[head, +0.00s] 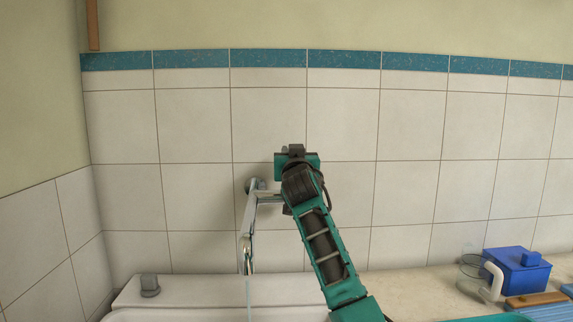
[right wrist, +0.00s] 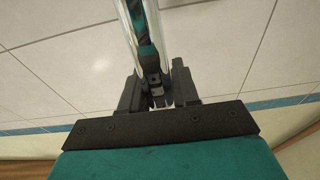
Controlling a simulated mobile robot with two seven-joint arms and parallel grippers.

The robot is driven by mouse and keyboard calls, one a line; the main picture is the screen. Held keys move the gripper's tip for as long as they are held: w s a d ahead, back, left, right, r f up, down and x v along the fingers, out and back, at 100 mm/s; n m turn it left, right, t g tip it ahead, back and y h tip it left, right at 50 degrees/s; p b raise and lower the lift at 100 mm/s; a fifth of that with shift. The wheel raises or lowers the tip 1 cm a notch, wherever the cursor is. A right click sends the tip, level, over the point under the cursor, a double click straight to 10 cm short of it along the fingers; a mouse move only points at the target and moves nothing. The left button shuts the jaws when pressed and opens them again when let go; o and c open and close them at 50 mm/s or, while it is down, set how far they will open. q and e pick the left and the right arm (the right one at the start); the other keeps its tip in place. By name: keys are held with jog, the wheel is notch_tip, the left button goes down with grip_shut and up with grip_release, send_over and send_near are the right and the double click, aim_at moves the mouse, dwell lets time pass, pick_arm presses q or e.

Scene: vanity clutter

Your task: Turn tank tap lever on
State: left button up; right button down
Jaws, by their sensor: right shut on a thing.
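The chrome tap (head: 248,225) is fixed to the tiled wall, with its spout angled down and its end low over the white ledge. A thin pale vertical streak shows below the spout end; it looks like water. My right gripper (head: 296,160) is at the tap's right side, close to the wall, and its wrist hides the lever there. In the right wrist view the gripper (right wrist: 158,90) is shut on a shiny chrome bar, seemingly the tap lever (right wrist: 143,35), which runs up out of the picture. My left gripper is not in view.
A grey knob (head: 149,285) stands on the white ledge (head: 205,289) at lower left. At right on the counter (head: 420,285) are a blue box (head: 515,270), a clear round container (head: 470,270) and a brown-handled item (head: 537,299). The wall around the tap is clear.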

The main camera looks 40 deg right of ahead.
jog(key=s+a+f+t+b, duration=0.1)
jog(key=b, duration=0.3)
jog(key=shift+s+t+h, duration=0.15)
jog(key=shift+t+h, duration=0.15)
jog(key=b, duration=0.3)
jog(key=shift+s+a+f+t+h, duration=0.2)
jog(key=shift+s+t+h, duration=0.1)
jog(key=shift+s+h, duration=0.1)
pick_arm(q)
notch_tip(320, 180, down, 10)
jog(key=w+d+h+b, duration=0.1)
jog(key=b, duration=0.5)
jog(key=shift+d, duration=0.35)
pick_arm(e)
jog(key=shift+s+a+t+h, duration=0.3)
jog(key=shift+s+t, duration=0.2)
jog(key=shift+t, duration=0.1)
jog(key=shift+s+a+t+h, duration=0.2)
jog(key=shift+s+a+t, duration=0.1)
jog(key=shift+s+t, duration=0.25)
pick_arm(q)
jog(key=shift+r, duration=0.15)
pick_arm(e)
jog(key=shift+r, duration=0.1)
jog(key=c, duration=0.9)
grip_release()
jog(key=shift+r, duration=0.1)
